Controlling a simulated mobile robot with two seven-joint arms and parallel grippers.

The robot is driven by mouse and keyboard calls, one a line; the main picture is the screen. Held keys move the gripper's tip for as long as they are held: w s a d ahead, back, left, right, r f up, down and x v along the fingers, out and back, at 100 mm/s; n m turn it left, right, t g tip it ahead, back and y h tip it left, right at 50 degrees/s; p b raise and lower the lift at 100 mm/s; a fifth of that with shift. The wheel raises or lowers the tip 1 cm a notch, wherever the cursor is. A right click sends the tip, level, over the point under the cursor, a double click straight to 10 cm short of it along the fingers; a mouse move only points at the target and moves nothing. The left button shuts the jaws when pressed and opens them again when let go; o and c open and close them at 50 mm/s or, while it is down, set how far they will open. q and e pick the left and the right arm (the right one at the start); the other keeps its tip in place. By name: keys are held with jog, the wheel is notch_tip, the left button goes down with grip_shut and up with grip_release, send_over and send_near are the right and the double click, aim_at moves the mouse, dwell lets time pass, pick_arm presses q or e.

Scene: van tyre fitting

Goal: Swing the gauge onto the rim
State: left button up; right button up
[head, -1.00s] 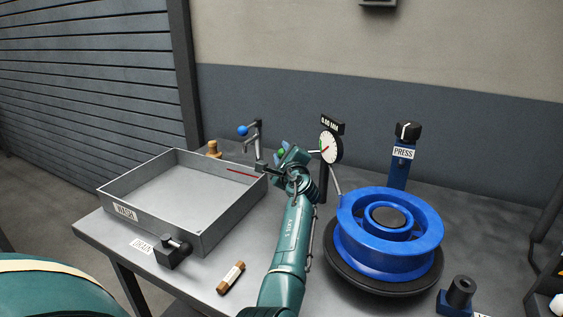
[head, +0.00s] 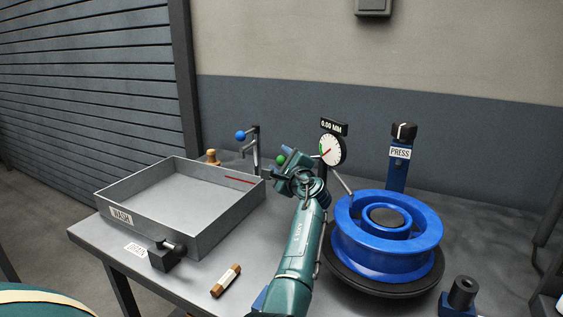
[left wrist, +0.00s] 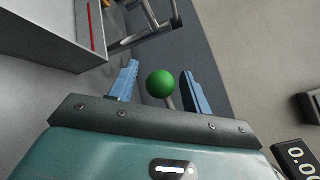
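The dial gauge (head: 333,151) has a white face and a black readout (head: 333,127) that seems to say 0.00 MM. Its thin probe arm (head: 341,178) reaches down to the back left edge of the blue rim (head: 345,232); I cannot tell whether the tip touches. The gauge's green ball knob (head: 281,160) also shows in the left wrist view (left wrist: 160,84). My left gripper (left wrist: 160,80) is open, with one finger on each side of the knob and gaps between. In the head view my left gripper (head: 284,158) partly hides the knob's surroundings. My right gripper is out of view.
A grey wash tray (head: 215,228) with a small black valve stands left. A blue-knobbed lever (head: 241,135) is behind it. A brown cylinder (head: 225,281) lies in front. The blue PRESS post (head: 397,172) stands behind the rim.

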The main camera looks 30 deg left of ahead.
pick_arm(q)
jog(key=v, duration=1.2)
jog(key=shift+c, duration=0.6)
